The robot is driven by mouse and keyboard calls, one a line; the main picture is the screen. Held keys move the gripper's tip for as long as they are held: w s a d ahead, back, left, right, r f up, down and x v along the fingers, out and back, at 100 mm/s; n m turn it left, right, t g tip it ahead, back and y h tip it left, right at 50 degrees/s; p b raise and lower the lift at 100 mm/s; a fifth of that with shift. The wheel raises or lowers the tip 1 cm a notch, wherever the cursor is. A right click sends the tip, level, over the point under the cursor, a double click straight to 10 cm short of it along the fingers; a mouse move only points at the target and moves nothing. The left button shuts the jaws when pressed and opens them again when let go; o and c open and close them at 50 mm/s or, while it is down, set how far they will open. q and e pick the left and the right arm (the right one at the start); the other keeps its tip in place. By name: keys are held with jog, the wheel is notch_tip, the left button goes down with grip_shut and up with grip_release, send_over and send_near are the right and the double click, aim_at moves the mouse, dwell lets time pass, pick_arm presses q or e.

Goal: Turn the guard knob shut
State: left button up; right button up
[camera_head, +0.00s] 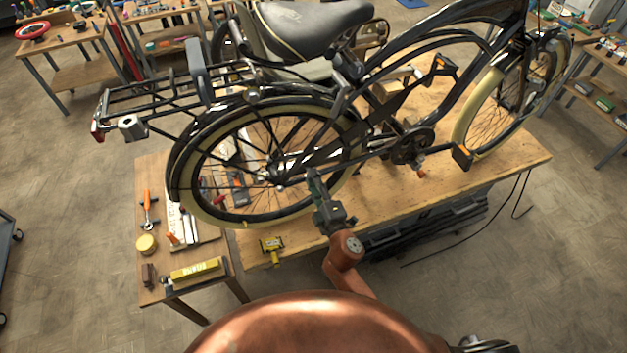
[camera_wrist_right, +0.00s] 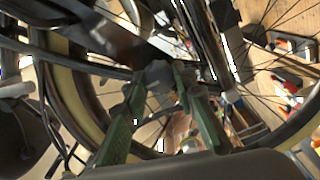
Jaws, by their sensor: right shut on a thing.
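In the head view the gripper hides the knob. My left gripper is not in view.
The spoked rear wheel (camera_head: 190,185) with its cream tyre is close to the gripper. A small side table (camera_head: 150,290) at the left holds a yellow box, a round yellow tin and tools.

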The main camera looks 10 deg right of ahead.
jog(key=o, duration=1.2)
jog(key=shift+c, duration=0.2)
jog(key=v, duration=1.2)
jog(key=shift+f, duration=0.1)
